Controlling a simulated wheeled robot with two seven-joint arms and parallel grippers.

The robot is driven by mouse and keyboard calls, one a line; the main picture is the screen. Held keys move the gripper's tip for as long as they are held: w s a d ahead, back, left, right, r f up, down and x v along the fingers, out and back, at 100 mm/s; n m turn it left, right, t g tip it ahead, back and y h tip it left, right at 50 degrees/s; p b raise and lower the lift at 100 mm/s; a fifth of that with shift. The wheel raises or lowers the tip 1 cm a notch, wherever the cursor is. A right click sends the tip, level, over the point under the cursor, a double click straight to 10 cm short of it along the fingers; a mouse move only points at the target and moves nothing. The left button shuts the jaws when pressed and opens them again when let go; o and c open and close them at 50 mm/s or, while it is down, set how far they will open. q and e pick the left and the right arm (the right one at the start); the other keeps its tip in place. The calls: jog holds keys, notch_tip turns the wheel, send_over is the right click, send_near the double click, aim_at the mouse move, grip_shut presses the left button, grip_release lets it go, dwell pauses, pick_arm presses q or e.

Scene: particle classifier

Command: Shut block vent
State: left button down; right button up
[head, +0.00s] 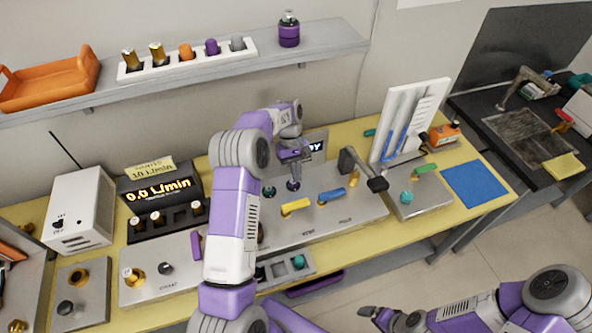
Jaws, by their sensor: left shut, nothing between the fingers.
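A long grey metal block (352,219) sits on the yellow bench. It carries a yellow lever handle (295,206) and a blue lever handle (332,195), both lying roughly along the block's length. Small lettering on the front of the block is too blurred to read surely; the mark below the yellow handle may be a vent label. My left gripper (293,180) is shut and empty, pointing down over the back of the block, just behind the yellow handle and apart from it. My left arm hides the block's left end. My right gripper (374,316) is low at the bottom edge, away from the bench; its fingers are unclear.
A black-headed lever arm (364,170) rises beside the blue handle. A smaller block with a green handle (425,169) stands to the right, before a white tube board (415,110). A meter (160,195) stands left. A blue mat (475,184) lies at right.

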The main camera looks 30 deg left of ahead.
aim_at(296, 206)
pick_arm(q)
jog(key=x, duration=0.6)
jog(key=shift+f, duration=0.1)
pick_arm(e)
jog(key=shift+f, duration=0.1)
pick_arm(q)
jog(key=shift+s, duration=0.1)
pick_arm(e)
jog(key=shift+d, duration=0.1)
